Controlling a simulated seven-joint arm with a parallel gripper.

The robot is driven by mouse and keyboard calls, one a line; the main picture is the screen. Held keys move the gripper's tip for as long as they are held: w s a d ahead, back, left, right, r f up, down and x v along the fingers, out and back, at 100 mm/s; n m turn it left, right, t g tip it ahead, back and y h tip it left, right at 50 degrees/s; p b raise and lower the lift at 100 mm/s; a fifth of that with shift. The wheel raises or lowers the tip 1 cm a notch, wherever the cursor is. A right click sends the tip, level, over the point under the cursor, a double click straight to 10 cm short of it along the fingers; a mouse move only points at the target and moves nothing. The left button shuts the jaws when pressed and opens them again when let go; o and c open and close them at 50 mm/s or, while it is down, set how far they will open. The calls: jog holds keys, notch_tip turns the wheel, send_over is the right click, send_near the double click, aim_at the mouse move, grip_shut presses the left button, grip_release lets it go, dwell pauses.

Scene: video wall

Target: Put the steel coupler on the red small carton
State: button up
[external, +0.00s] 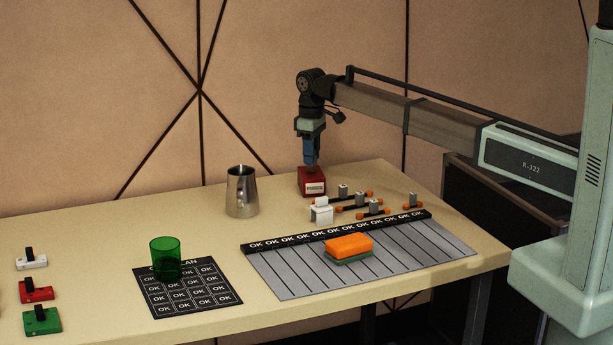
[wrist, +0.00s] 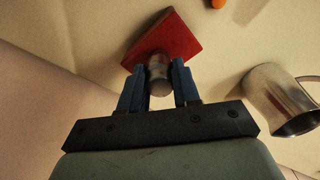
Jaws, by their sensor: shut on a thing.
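The red small carton (external: 312,182) stands on the table near its back edge, with a pale label on its front. In the wrist view its red top (wrist: 165,39) shows just beyond my fingertips. My gripper (external: 311,160) is directly above the carton, pointing down. In the wrist view my gripper (wrist: 158,82) has its blue fingers on both sides of the steel coupler (wrist: 159,77), a short metal cylinder, and is shut on it. The coupler is at or just above the carton's top; I cannot tell whether they touch. In the external view the fingers mostly hide the coupler.
A metal pitcher (external: 241,192) stands left of the carton. A white small box (external: 321,212) and several orange-ended rods with grey blocks (external: 373,209) lie in front and right. An orange sponge (external: 348,246) rests on a grey striped panel (external: 290,283). A green cup (external: 166,258) stands left on a black mat.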

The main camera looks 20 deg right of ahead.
jog(key=shift+f, duration=0.15)
jog(key=o, duration=1.1)
jog(key=shift+c, duration=0.2)
notch_tip(320, 180, up, 12)
jog(key=shift+r, duration=0.2)
